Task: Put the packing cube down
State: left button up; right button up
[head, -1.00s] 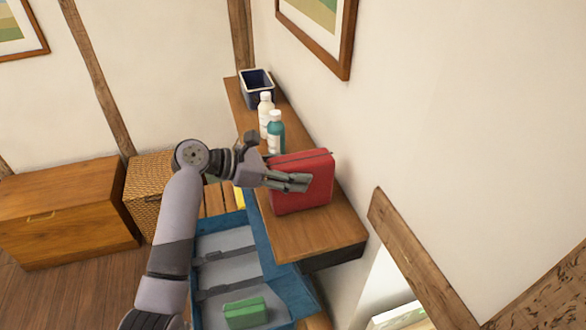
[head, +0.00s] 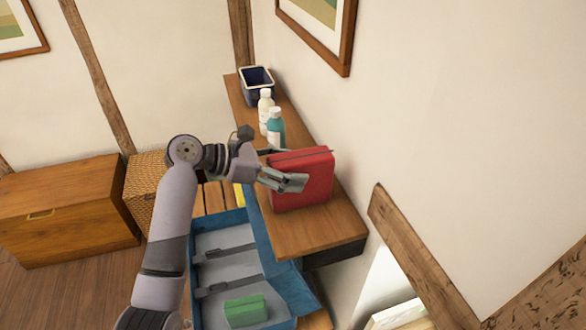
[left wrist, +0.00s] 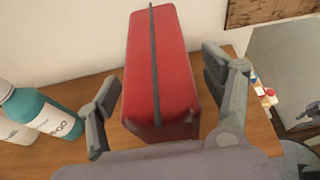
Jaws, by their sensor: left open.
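The red packing cube (head: 308,182) stands upright on the wooden shelf (head: 315,238) against the wall in the head view. In the left wrist view the red packing cube (left wrist: 160,65) shows its dark zip line running along the top. My left gripper (head: 279,168) is open at the cube's left end. In the left wrist view, the left gripper's fingers (left wrist: 165,95) stand on either side of the cube, with a gap visible on both sides. My right gripper is not in view.
A teal bottle (head: 276,130), a white bottle (head: 265,110) and a dark blue bin (head: 257,85) stand farther along the shelf. An open blue suitcase (head: 233,221) with a green cube (head: 246,310) lies below. A wooden chest (head: 70,215) stands at left.

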pick_arm(q)
jog(key=b+v, duration=0.3)
jog(key=v, duration=0.8)
jog(key=shift+b, duration=0.35)
